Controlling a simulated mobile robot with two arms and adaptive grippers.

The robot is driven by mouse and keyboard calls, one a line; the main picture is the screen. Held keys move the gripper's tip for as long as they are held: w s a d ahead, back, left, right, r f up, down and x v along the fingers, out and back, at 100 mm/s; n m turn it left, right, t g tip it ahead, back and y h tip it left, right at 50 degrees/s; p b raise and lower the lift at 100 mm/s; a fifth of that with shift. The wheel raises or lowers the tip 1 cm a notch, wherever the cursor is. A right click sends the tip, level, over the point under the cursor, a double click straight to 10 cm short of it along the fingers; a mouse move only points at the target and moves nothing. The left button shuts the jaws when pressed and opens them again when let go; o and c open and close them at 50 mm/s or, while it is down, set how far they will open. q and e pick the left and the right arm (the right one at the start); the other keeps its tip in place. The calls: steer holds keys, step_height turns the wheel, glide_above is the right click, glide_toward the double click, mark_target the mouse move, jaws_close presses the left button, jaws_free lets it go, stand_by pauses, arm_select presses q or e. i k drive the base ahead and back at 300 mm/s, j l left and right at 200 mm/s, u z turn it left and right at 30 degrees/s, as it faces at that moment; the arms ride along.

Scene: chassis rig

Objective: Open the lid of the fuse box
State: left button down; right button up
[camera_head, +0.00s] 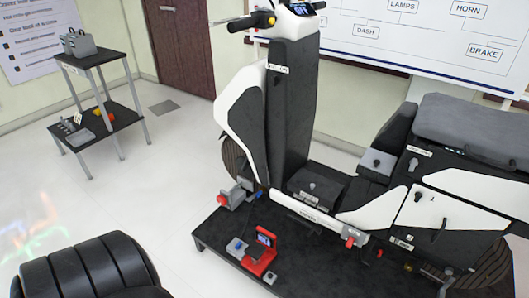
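A black and white scooter (290,110) stands on a low black platform (225,248). No part is clearly labelled as the fuse box in this view. A small grey box with a knob on top (312,186) sits on the scooter's footboard. Another grey box with a dark knob (377,163) sits below the front of the seat. I cannot tell which, if either, is the fuse box, or how its lid stands. Neither of my grippers is in view.
A red device with a small screen (264,250) and a grey-blue box (237,246) are on the platform's front part. A two-level cart (97,58) stands back left. A large black ribbed shape (85,268) fills the lower left. White floor between is clear.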

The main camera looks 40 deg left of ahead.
mark_target(320, 190)
steer(key=u, duration=0.95)
steer(key=i+j+z, duration=0.4)
steer(key=i+j, duration=0.3)
steer(key=i, duration=0.05)
